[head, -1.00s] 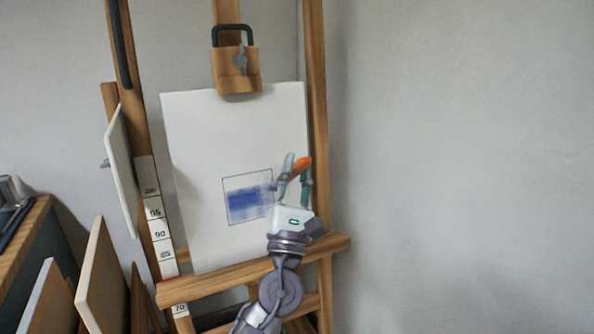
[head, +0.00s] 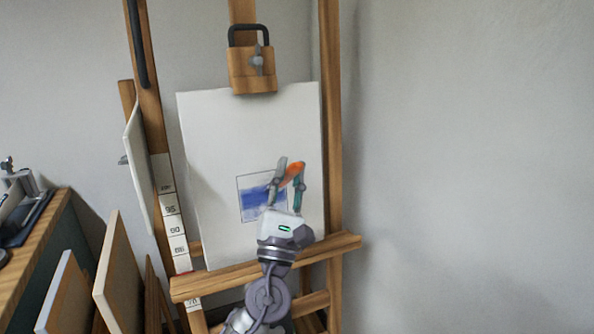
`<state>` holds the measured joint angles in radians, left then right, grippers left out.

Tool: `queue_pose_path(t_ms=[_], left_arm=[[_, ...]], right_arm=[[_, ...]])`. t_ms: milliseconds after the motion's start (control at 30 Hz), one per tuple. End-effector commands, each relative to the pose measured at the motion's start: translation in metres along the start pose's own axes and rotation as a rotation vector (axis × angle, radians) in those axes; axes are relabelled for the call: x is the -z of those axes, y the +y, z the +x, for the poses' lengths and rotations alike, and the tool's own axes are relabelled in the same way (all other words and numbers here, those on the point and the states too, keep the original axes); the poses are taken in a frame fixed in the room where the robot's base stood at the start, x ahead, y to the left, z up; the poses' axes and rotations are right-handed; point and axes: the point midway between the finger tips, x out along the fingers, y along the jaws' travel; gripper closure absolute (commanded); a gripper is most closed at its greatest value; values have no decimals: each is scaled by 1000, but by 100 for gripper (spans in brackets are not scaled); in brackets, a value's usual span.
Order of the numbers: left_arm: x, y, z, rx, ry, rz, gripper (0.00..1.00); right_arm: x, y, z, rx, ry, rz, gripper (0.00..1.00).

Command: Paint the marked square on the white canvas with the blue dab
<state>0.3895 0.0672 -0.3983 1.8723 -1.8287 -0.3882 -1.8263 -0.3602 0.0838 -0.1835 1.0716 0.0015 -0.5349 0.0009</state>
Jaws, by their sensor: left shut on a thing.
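The white canvas (head: 210,130) stands upright on a wooden easel. A thin outlined square (head: 244,182) is marked on its lower middle. Blue paint (head: 256,199) covers a band across the square, with white showing above and below it; its right part is partly hidden by my gripper. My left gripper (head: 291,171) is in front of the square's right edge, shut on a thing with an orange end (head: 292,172). The held thing's painting end is hidden or too small to tell, so I cannot tell if it touches the canvas. My right gripper is not in view.
The easel's clamp (head: 252,70) grips the canvas top, and its wooden ledge (head: 330,246) runs below. Boards (head: 118,275) lean at lower left beside a cabinet (head: 40,240). The right side shows only bare wall.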

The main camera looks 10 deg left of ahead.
Motion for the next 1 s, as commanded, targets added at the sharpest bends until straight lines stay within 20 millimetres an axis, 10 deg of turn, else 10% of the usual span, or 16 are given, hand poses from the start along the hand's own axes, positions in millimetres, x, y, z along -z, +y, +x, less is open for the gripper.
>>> queue_pose_path(t_ms=[1000], left_arm=[[0, 42, -20, -1, 1, 3, 100]], right_arm=[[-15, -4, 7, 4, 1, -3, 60]])
